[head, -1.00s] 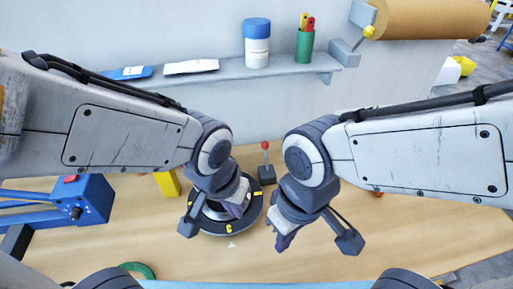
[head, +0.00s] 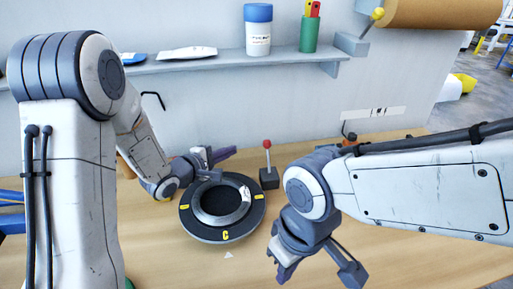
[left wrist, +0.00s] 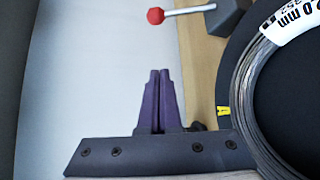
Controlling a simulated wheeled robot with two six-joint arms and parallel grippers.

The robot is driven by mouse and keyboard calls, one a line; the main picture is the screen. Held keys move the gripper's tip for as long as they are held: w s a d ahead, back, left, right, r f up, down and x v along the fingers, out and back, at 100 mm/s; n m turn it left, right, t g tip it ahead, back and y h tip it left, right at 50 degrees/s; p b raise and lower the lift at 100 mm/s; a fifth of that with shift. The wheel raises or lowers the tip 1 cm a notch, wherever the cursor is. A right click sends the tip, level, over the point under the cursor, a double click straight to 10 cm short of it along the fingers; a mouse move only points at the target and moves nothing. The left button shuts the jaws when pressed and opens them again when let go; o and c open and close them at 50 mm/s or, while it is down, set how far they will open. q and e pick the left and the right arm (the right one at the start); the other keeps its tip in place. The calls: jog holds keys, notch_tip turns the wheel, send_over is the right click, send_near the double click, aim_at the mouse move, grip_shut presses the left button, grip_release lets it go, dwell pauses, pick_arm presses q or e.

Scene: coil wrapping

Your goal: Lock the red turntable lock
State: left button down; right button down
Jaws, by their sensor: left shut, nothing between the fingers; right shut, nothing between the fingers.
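The red-knobbed turntable lock (head: 267,158) stands on a dark block behind and right of the black turntable (head: 237,237); its lever is upright. It also shows at the top of the left wrist view (left wrist: 156,16). A wire coil (head: 222,206) with a white label lies on the turntable. My left gripper (head: 228,154) is shut and empty, left of the lock and apart from it, behind the turntable; its purple fingers (left wrist: 159,100) are together in the left wrist view. My right gripper (head: 280,272) is shut and empty over the table, right of the turntable.
A shelf (head: 180,64) on the back wall holds a blue-capped bottle (head: 258,30) and a green cup (head: 309,34) with pens. A brown roll (head: 440,12) is at the upper right. The wooden table (head: 170,262) is clear in front of the turntable.

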aim_at(268, 157)
pick_arm(q)
jog(key=w+d+f+p, duration=0.1)
jog(key=w+d+p, duration=0.1)
jog(key=w+d, duration=0.3)
jog(key=d, duration=0.3)
jog(key=shift+f, duration=0.2)
dwell(0.5)
